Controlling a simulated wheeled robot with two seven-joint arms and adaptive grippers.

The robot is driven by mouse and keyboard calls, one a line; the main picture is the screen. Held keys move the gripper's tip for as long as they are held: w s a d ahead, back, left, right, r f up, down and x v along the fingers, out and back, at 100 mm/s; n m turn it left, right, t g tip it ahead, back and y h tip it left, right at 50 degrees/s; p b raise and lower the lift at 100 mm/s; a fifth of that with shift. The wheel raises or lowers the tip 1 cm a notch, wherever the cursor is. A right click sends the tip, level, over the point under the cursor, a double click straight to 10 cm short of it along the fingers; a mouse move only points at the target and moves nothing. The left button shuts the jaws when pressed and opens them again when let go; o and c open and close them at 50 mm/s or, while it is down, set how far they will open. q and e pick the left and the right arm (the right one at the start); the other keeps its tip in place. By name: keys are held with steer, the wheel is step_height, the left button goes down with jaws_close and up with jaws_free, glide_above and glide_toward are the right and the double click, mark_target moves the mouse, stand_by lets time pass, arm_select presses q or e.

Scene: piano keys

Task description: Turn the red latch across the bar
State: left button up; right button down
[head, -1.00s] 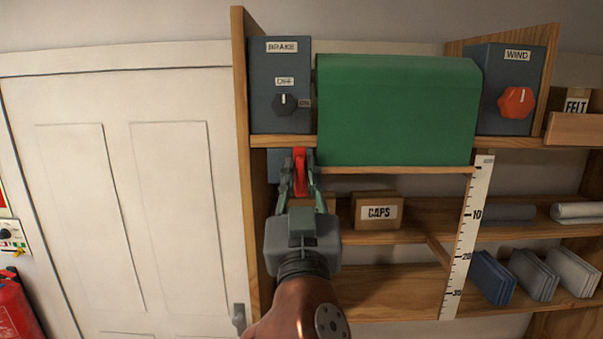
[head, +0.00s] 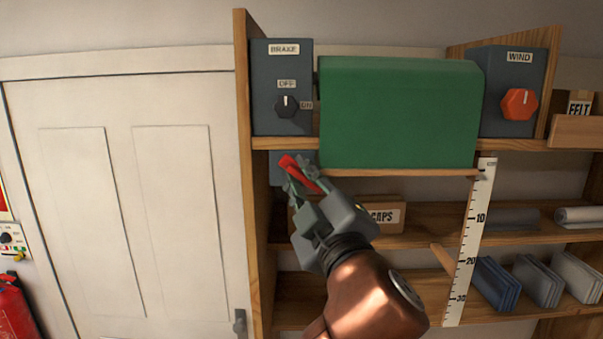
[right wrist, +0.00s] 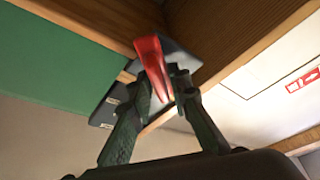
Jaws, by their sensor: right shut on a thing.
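The red latch (head: 297,172) sits on a small blue-grey plate (head: 277,169) under the shelf, below the BRAKE box. It is tilted, its upper end to the left and its lower end to the right. My right gripper (head: 301,178) is shut on the latch and rolled with it. In the right wrist view the latch (right wrist: 153,68) stands between the two fingers (right wrist: 158,98) of the gripper. I cannot make out a separate bar; part of the plate is hidden behind the gripper. My left gripper is not in view.
The BRAKE box (head: 283,75) with a black knob is above. A green cover (head: 400,112) is right of it, then the WIND box (head: 516,95) with a red knob. A CAPS box (head: 388,214) stands on the shelf behind my arm. A white door (head: 130,200) is left.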

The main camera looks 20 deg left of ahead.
steer(key=n+g+p, duration=0.1)
steer(key=n+g, duration=0.1)
steer(key=n, duration=0.3)
steer(key=shift+r+p, duration=0.1)
steer(key=shift+p, duration=0.25)
steer(key=shift+f+n+g+p, duration=0.2)
steer(key=shift+n+g+p, duration=0.45)
steer(key=shift+n, duration=0.95)
steer(key=shift+f, duration=0.1)
steer(key=c, duration=2)
jaws_free()
steer(key=shift+a, duration=0.1)
steer(key=shift+s, duration=0.2)
steer(key=shift+h, duration=0.3)
steer(key=v, duration=1.1)
steer(key=shift+s+d+f, duration=0.15)
steer(key=shift+s+d, duration=0.05)
steer(key=shift+d, duration=0.15)
